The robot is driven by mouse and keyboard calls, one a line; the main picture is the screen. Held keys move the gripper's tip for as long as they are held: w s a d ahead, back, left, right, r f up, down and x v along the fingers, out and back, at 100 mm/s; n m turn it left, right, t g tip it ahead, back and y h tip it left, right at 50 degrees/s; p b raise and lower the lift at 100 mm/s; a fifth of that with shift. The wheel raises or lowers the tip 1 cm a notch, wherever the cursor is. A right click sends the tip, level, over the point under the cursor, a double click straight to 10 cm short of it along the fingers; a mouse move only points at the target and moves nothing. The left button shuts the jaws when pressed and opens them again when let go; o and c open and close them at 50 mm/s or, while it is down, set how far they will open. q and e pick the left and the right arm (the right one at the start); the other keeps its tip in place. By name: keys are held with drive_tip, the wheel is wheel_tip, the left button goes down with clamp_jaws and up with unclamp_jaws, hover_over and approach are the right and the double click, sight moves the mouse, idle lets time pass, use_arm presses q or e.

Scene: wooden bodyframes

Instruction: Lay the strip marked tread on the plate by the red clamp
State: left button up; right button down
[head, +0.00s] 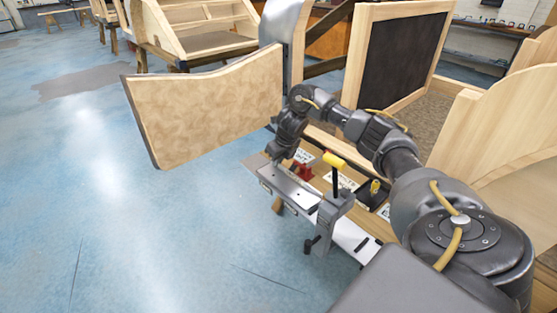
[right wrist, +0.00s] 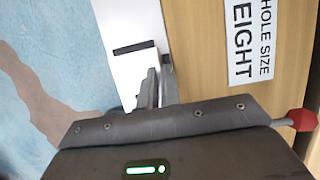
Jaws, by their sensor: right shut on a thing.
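My right gripper (head: 277,155) is low over the bench, beyond the pale plate (head: 287,187). In the right wrist view its fingers (right wrist: 156,88) are close together, shut on a thin thing seen edge-on, beside a white surface with a black slot (right wrist: 133,48). I take the held thing for the strip, but no tread marking can be read. A red clamp part (head: 303,171) shows just right of the gripper; a red knob (right wrist: 302,120) shows at right in the right wrist view. My left gripper is out of view.
A grey clamp (head: 333,208) with a yellow handle stands at the bench's front edge. A printed label (right wrist: 249,40) lies on the wood. A large curved wooden panel (head: 205,105) stands behind my gripper. Blue floor at left is clear.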

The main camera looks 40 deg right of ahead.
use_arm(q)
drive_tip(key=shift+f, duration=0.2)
use_arm(e)
drive_tip(key=shift+f, duration=0.55)
idle(0.5)
drive_tip(key=c, duration=1.5)
unclamp_jaws()
